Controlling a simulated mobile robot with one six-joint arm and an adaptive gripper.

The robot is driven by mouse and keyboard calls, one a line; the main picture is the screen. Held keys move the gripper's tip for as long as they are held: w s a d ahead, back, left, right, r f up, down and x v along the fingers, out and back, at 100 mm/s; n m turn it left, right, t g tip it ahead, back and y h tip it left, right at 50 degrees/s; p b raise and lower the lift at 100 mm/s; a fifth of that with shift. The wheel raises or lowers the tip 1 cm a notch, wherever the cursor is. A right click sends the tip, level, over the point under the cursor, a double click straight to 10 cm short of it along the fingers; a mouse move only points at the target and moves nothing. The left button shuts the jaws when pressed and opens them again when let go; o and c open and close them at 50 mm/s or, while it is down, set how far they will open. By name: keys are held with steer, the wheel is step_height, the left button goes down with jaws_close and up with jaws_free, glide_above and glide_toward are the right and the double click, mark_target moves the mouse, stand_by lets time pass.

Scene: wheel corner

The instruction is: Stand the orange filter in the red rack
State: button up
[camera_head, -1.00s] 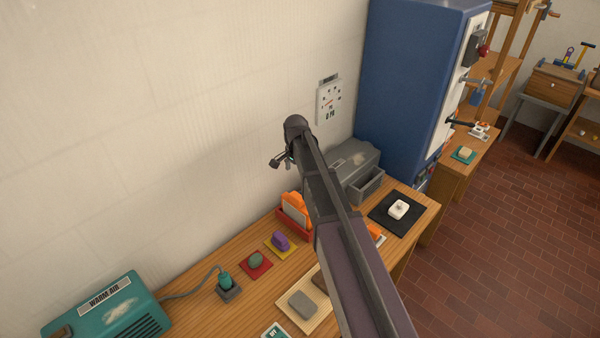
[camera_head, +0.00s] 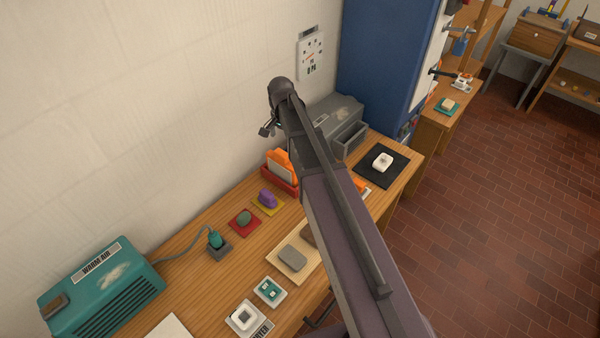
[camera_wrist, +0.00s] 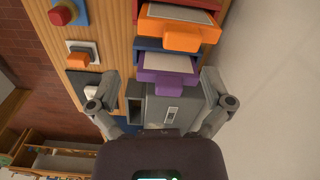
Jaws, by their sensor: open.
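The orange filter (camera_head: 277,156) has an orange frame and a pale panel. It stands in the red rack (camera_head: 284,188), leaning a little, against the wall side of the bench. In the wrist view the orange filter (camera_wrist: 180,36) shows its tab near the top, with a thin red edge of the rack (camera_wrist: 193,3) above it. My gripper (camera_wrist: 158,85) is open and empty, its fingers spread either side of a purple filter (camera_wrist: 167,77) in a blue rack (camera_wrist: 149,44). In the head view my gripper (camera_head: 268,127) hangs above the bench, mostly hidden by my arm.
A grey machine (camera_head: 335,115) stands behind my arm, with a black mat (camera_head: 395,170) holding a white item beside it. A purple block (camera_head: 267,197), a green stone (camera_head: 243,217) and a teal heater (camera_head: 100,285) lie leftward. The wall runs close behind.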

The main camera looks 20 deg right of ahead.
steer(key=s+d+n, duration=0.1)
steer(key=s+n, duration=0.8)
steer(key=s, duration=1.1)
steer(key=shift+d, duration=0.1)
